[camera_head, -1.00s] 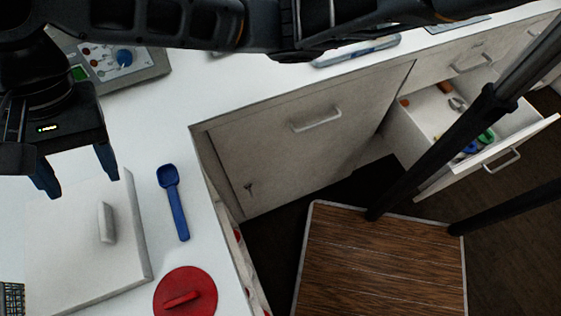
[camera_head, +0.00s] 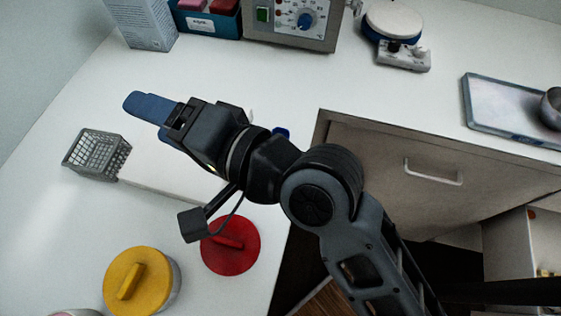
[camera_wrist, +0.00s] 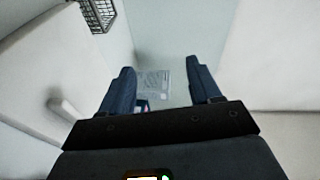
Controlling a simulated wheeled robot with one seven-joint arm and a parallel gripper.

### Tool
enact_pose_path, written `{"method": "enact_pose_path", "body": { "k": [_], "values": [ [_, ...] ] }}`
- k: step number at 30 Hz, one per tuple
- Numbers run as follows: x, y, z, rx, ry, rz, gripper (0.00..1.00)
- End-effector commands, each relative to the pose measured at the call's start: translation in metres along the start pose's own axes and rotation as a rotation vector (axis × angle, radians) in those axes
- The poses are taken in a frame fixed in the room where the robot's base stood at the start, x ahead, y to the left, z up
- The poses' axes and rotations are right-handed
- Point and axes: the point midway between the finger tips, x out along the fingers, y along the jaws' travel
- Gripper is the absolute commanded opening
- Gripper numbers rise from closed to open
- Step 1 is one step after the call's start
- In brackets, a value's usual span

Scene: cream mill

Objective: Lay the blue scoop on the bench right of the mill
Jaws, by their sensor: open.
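The blue scoop (camera_head: 282,132) is mostly hidden behind my arm in the head view; only a small blue piece of it shows, on the white bench. A grey machine with a blue dial and a green button, which looks like the mill (camera_head: 331,32), stands at the back of the bench. My gripper (camera_head: 148,107) is open over the left part of the bench, left of the scoop, pointing left. In the wrist view my gripper (camera_wrist: 162,90) shows two spread fingers with nothing held between them. The scoop does not show in the wrist view.
A white lidded box (camera_head: 160,175) lies under my gripper, with a wire basket (camera_head: 97,154) to its left. Red (camera_head: 230,246) and yellow (camera_head: 140,282) lids are in front. A hotplate (camera_head: 394,22) and a tray (camera_head: 500,110) are right of the machine; bench before them is clear.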

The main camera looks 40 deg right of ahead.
Motion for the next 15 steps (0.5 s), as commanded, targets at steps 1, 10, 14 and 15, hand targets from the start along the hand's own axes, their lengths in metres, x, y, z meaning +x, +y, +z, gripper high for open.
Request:
{"method": "enact_pose_path", "body": {
  "k": [1, 10, 14, 15],
  "values": [
    [-0.017, 0.018, 0.002, -0.033, 0.045, 0.03, 0.63],
    [-0.134, 0.096, -0.006, -0.441, 0.247, 0.248, 0.63],
    [-0.195, 0.114, -0.01, -0.688, 0.267, 0.349, 0.63],
    [-0.213, 0.117, -0.012, -0.772, 0.264, 0.376, 0.63]
  ]
}}
